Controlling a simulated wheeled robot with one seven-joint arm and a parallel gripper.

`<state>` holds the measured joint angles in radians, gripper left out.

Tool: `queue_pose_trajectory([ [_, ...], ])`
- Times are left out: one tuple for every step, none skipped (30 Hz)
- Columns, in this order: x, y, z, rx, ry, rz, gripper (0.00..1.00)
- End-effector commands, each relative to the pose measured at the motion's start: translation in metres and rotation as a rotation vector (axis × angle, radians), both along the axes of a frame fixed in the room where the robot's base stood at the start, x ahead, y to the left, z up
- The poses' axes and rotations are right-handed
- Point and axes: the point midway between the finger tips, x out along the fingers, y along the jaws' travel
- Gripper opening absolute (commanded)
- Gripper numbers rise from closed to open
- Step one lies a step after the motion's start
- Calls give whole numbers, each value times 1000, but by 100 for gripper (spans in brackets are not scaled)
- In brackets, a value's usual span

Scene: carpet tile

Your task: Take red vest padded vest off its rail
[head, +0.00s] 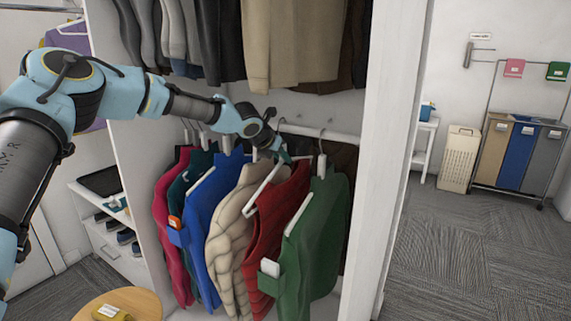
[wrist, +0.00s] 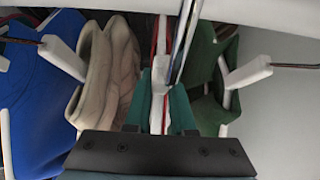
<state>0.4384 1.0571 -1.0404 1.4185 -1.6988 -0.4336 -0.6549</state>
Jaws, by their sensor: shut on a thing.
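The red padded vest (head: 284,205) hangs on a white hanger (head: 263,186) between a cream padded vest (head: 232,215) and a green vest (head: 318,230). My gripper (head: 284,157) is at the top of the red vest's hanger, just below the white rail (head: 325,133). In the wrist view the teal fingers (wrist: 162,108) are shut on the white hanger neck (wrist: 159,88), under its metal hook (wrist: 184,42). A thin red strip of the vest (wrist: 154,45) shows behind it. Whether the hook still rests on the rail is hidden from me.
Blue (head: 207,225) and crimson (head: 174,215) garments hang at left, close to the others. More clothes hang above. A white wardrobe panel (head: 390,150) stands close at right. A round wooden table (head: 140,300) is at lower left; open carpet (head: 470,260) lies right.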

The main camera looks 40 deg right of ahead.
Motion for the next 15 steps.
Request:
queue_pose_trajectory([
  [0,5,-6,-12,-6,0,0],
  [0,7,-7,-18,-8,0,0],
  [-2,11,-7,-24,-11,0,0],
  [-2,14,-8,-30,-12,1,0],
  [-3,17,-9,-36,-14,0,0],
  [-5,21,-10,-43,-15,-1,0],
  [-6,25,-12,-47,-16,-1,0],
  [-7,28,-13,-52,-19,0,0],
  [-7,32,-12,-64,-20,0,0],
  [-8,36,-13,-70,-23,0,0],
  [-8,39,-14,-76,-25,1,0],
  [-10,44,-15,-84,-26,0,0],
  [-11,47,-15,-91,-28,0,0],
  [-12,51,-17,-95,-30,0,0],
  [-13,56,-17,-105,-33,1,0],
])
